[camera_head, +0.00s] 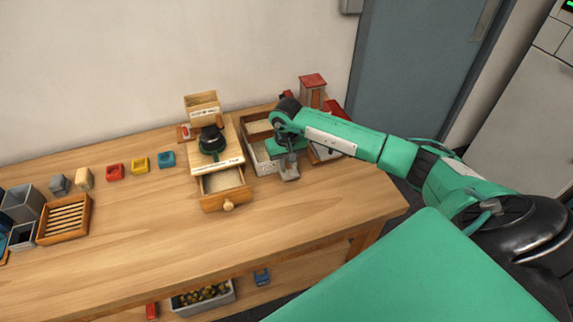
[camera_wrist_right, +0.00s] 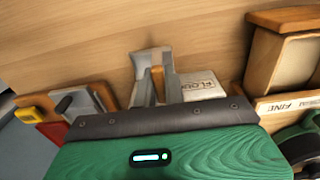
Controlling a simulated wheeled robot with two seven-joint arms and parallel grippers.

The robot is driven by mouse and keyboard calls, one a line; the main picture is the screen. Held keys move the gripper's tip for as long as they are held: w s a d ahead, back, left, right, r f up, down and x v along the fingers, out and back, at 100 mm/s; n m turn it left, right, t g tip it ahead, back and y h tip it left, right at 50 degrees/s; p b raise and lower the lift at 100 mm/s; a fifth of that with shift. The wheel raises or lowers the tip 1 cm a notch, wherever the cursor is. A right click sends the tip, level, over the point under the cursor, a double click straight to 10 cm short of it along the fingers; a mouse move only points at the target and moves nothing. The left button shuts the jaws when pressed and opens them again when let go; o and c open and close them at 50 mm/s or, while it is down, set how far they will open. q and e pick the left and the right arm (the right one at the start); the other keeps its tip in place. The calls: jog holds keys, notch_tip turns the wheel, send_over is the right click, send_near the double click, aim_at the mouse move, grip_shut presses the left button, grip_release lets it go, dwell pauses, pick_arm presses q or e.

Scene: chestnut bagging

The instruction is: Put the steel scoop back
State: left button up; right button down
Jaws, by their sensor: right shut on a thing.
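My right gripper (camera_head: 288,158) is over the right part of the bench, in front of a wooden box with a pale bin. It is shut on the steel scoop (camera_head: 289,173), a small grey metal piece below the fingers. In the right wrist view, the scoop (camera_wrist_right: 152,56) shows just beyond the fingers, with something brown between them. The pale bin (camera_head: 264,162) with a lettered front (camera_wrist_right: 203,85) is right beside the scoop; I cannot tell if they touch. The hand hides much of the scoop and part of the bin. My left gripper is not in view.
A wooden mill (camera_head: 212,140) with an open drawer (camera_head: 226,198) stands left of the bin. A red-topped wooden tower (camera_head: 312,88) is behind my right arm. Coloured blocks and a slatted tray (camera_head: 66,219) lie farther left. The bench front is clear.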

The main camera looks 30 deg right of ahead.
jog(key=shift+f, duration=1.05)
jog(key=c, duration=1.5)
grip_release()
jog(key=shift+r, duration=0.1)
